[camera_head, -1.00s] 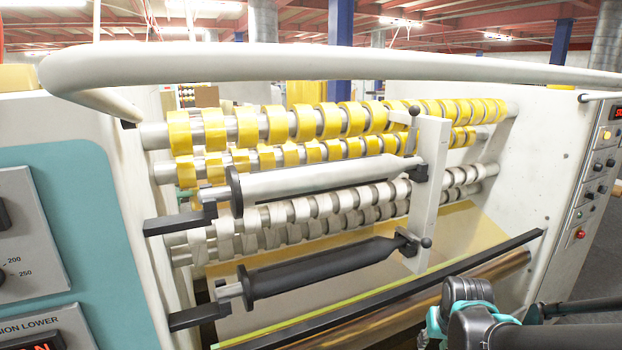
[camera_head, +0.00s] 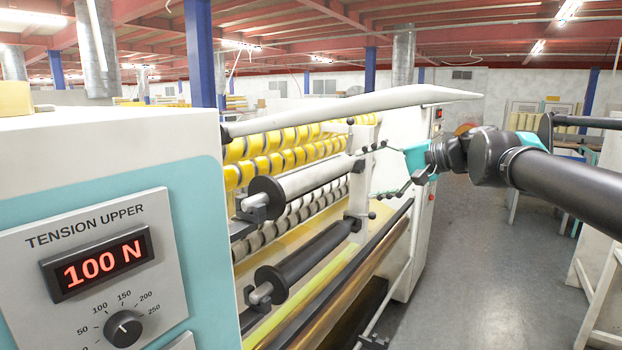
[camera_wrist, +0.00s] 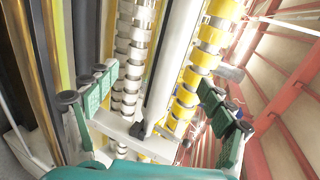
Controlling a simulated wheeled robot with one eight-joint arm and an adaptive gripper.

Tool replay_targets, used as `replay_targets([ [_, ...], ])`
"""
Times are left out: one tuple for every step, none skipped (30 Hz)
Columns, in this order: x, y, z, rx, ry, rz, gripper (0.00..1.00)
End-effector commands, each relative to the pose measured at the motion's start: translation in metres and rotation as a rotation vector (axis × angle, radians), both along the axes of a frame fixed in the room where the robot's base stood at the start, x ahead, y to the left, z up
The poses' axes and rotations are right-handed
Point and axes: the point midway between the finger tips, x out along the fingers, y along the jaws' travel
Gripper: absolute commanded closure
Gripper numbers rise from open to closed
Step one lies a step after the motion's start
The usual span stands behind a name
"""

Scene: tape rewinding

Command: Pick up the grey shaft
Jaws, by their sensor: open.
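The grey shaft (camera_head: 312,180) lies in the upper mount of the winding machine, with a black flange at its near end. Its far end sits at a white upright bracket (camera_head: 357,192). It also shows in the wrist view, where the shaft (camera_wrist: 168,75) runs lengthwise between my fingers. My gripper (camera_head: 374,172) is open and empty, just right of the shaft's far end in the head view. In the wrist view my gripper (camera_wrist: 158,108) has its green fingers spread on either side of the shaft and bracket, not visibly touching the shaft.
A black shaft (camera_head: 308,252) lies in the lower mount. Rows of yellow tape rolls (camera_head: 285,150) sit behind the grey shaft. A white rail (camera_head: 350,108) runs above the machine. A tension panel (camera_head: 100,270) stands at left. The floor (camera_head: 470,270) at right is clear.

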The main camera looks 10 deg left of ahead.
Motion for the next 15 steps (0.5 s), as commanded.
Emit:
replay_targets([
  [0.001,0.003,0.012,0.024,0.003,0.001,0.18],
  [0.001,0.005,0.018,0.037,0.004,0.001,0.18],
  [0.002,0.007,0.022,0.048,0.007,0.002,0.18],
  [0.003,0.010,0.023,0.052,0.007,0.003,0.18],
  [0.004,0.013,0.024,0.056,0.008,0.003,0.18],
  [0.005,0.017,0.023,0.058,0.008,0.004,0.18],
  [0.006,0.021,0.021,0.058,0.008,0.004,0.18],
  [0.007,0.026,0.020,0.057,0.008,0.005,0.18],
  [0.009,0.032,0.017,0.056,0.007,0.006,0.18],
  [0.011,0.037,0.015,0.055,0.008,0.007,0.18],
  [0.013,0.042,0.013,0.055,0.007,0.006,0.18],
  [0.015,0.049,0.011,0.055,0.007,0.006,0.18],
  [0.017,0.054,0.009,0.056,0.008,0.005,0.18],
  [0.019,0.059,0.007,0.055,0.007,0.006,0.18],
  [0.021,0.066,0.004,0.055,0.007,0.006,0.18],
])
